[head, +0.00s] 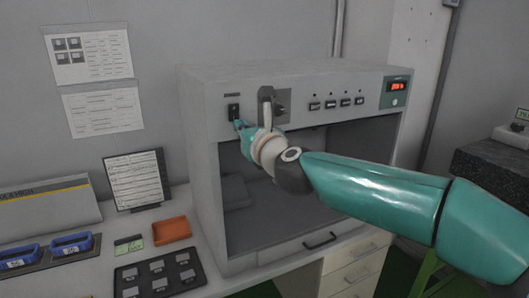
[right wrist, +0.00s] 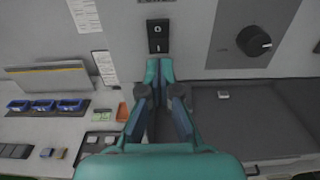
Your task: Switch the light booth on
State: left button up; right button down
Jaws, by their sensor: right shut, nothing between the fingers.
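The light booth (head: 208,158) is a grey box with an open, dim interior. Its black rocker switch (head: 234,112) is at the left of the top front panel. In the right wrist view the switch (right wrist: 158,36) shows O on its upper half and I on its lower half. My right gripper (head: 239,126) is shut and empty, with its fingertips (right wrist: 159,64) just below the switch. A small gap shows between the tips and the switch in the wrist view; exact depth is unclear. My left gripper is out of view.
A black dial (right wrist: 255,41) is right of the switch, partly hidden by my right arm in the head view. A row of small buttons (head: 337,103) and a lit red display (head: 398,86) are farther right. An orange tray (head: 171,230) and a framed sheet (head: 137,181) stand left.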

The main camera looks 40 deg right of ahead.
jog(key=f+v, duration=0.1)
jog(key=v, duration=1)
jog(key=shift+f, duration=0.2)
jog(key=shift+s, duration=0.1)
jog(key=shift+d, duration=0.1)
